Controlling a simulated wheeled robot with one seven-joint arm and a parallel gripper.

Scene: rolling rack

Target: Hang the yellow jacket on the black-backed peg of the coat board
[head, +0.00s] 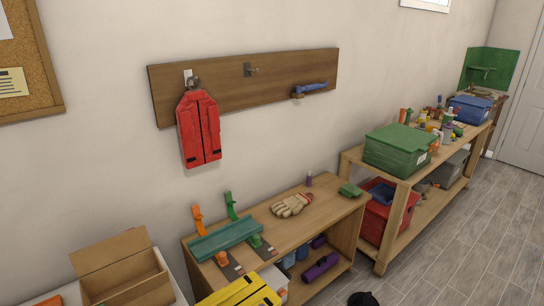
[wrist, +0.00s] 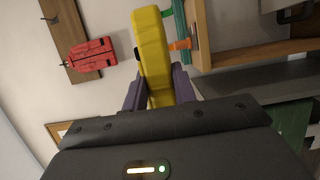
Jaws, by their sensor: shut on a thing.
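The yellow jacket (wrist: 153,45) is between the purple fingers of my gripper (wrist: 158,88) in the wrist view, and the gripper is shut on it. In the head view the jacket (head: 240,292) shows at the bottom edge, partly cut off, in front of the low bench. My gripper is out of the head view. The coat board (head: 215,93) is on the wall above. Its black-backed peg (head: 249,69) is in the middle and bare. The board also shows in the wrist view (wrist: 72,22), at upper left.
A red jacket (head: 199,128) hangs from the board's left peg. A blue item (head: 312,87) is at its right peg. The bench (head: 318,203) below carries gloves (head: 292,205), a teal tray (head: 226,238) and upright orange and green items. An open cardboard box (head: 125,270) stands at lower left.

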